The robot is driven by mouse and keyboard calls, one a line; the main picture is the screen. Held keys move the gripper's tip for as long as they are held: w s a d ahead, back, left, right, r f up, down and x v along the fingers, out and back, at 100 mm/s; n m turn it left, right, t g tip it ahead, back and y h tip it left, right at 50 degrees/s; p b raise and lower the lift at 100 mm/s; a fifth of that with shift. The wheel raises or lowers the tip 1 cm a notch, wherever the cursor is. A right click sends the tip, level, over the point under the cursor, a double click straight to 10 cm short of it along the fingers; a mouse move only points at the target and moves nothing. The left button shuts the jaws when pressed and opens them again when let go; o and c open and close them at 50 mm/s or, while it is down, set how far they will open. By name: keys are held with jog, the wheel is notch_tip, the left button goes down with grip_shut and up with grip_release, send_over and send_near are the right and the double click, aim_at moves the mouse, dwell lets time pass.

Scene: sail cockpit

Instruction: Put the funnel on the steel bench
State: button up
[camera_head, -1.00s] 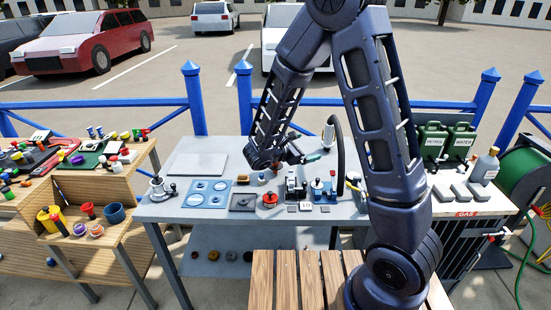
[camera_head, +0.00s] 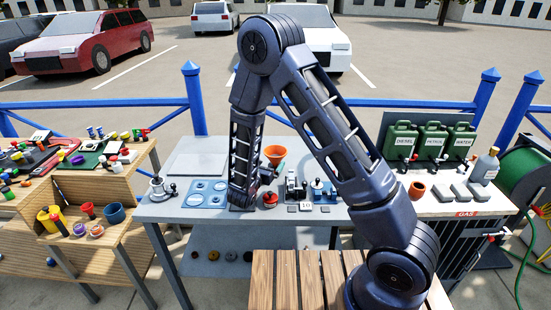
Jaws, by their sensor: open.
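An orange funnel (camera_head: 275,153) shows at the middle of the steel bench, wide mouth up and roughly upright. Its lower end is hidden among my gripper and small parts, so I cannot tell whether it touches the bench. The steel bench (camera_head: 165,208) is a grey table with a lower shelf. My gripper (camera_head: 262,181) is small and partly hidden at the foot of my arm, low over the bench and just below and left of the funnel's mouth. It is open. I cannot tell whether its fingers are around the funnel or beside it.
Blue plates (camera_head: 205,192), a red knobbed part (camera_head: 270,199) and small fixtures crowd the bench front. A flat grey plate (camera_head: 197,160) lies at its back left. A terracotta cup (camera_head: 417,190) and green cans (camera_head: 433,140) stand on the right counter. A cluttered wooden bench (camera_head: 125,225) stands left.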

aim_at(274, 153)
jog(key=shift+x, duration=3.75)
jog(key=shift+a, duration=0.1)
jog(key=shift+c, duration=0.2)
jog(key=c, duration=0.7)
jog(key=shift+r, duration=0.1)
